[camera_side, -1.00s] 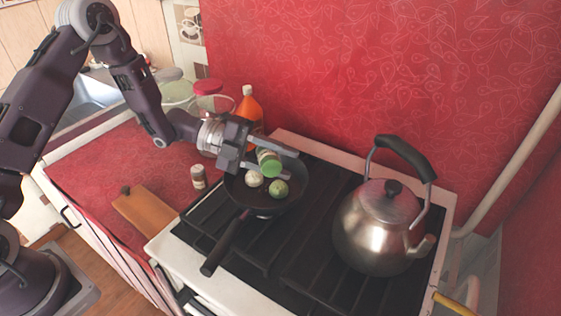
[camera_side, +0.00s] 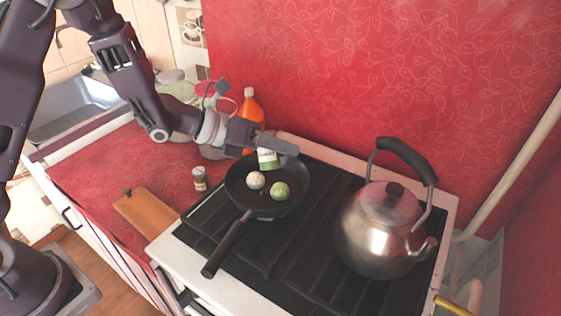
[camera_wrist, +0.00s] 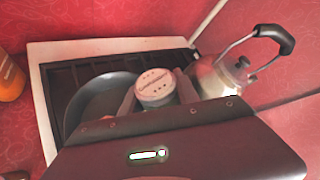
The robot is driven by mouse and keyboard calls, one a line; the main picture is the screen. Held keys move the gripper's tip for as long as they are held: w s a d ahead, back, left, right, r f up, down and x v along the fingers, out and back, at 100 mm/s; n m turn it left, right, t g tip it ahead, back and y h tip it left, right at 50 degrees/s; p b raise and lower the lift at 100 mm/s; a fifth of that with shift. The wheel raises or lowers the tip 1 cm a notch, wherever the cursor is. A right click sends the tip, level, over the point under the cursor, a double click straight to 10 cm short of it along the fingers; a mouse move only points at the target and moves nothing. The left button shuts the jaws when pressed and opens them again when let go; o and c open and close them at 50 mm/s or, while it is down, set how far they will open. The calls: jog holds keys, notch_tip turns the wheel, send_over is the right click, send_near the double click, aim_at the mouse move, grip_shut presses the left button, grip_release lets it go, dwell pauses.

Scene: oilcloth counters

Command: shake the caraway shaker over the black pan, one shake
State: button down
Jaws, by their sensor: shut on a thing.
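The black pan (camera_side: 236,178) sits on the stove, its handle toward the front left. A pale round item (camera_side: 256,180) and a green round item (camera_side: 279,191) lie in it. My gripper (camera_side: 272,150) is above the pan's back part, shut on the caraway shaker (camera_side: 267,157). The shaker shows a white side with green at its lower end, partly hidden by the fingers. In the wrist view, the shaker (camera_wrist: 155,87) shows a pale round end with small dark dots and lettering, between the fingers. The pan (camera_wrist: 88,105) lies beyond it, partly covered by my gripper.
A steel kettle (camera_side: 380,235) stands on the right of the stove. A small shaker (camera_side: 199,178) and a wooden board (camera_side: 147,213) are on the red counter at left. An orange bottle (camera_side: 251,112) and jars (camera_side: 176,92) stand behind my gripper.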

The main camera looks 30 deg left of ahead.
aim_at(272, 133)
jog(key=shift+w+a+r+m+t+y, duration=0.15)
jog(key=shift+r+m+t+y, duration=0.25)
jog(key=shift+r, duration=0.3)
notch_tip(272, 133, up, 2)
jog(key=m+t+y, duration=0.1)
jog(key=m+t, duration=0.1)
jog(key=m, duration=0.1)
jog(key=shift+r+y, duration=0.1)
jog(key=shift+y, duration=0.3)
jog(key=shift+r+m+t, duration=0.3)
jog(key=shift+r+t, duration=0.1)
jog(key=shift+a, duration=0.1)
